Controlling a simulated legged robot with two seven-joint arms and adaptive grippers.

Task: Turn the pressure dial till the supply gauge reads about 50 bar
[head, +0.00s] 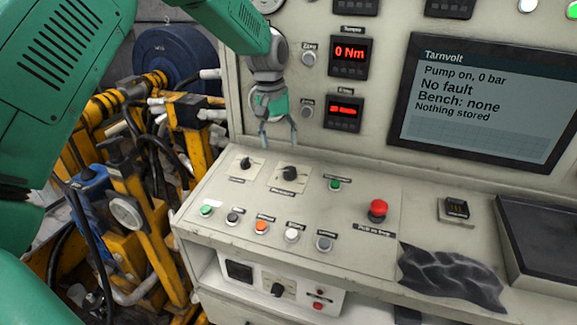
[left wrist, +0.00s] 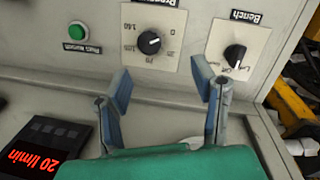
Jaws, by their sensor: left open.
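The pressure dial (head: 290,173) is a black knob on a pale scale plate on the sloping console. It also shows in the left wrist view (left wrist: 149,42), with its "Pressure" label partly cut off. My left gripper (head: 279,140) is open and empty, above and behind the dial in the head view. In the left wrist view its fingertips (left wrist: 160,85) are apart, and the dial lies beyond the gap, untouched. The screen (head: 480,105) reads "Pump on, 0 bar". A round gauge (head: 268,4) is cut off at the top edge, so its reading is hidden. My right gripper is out of view.
The Bench knob (left wrist: 235,53) sits beside the dial. A green button (left wrist: 78,31) is on its other side. A red mushroom button (head: 378,208), several small buttons and a dark cloth (head: 450,277) are on the console. Yellow machinery (head: 140,210) stands left.

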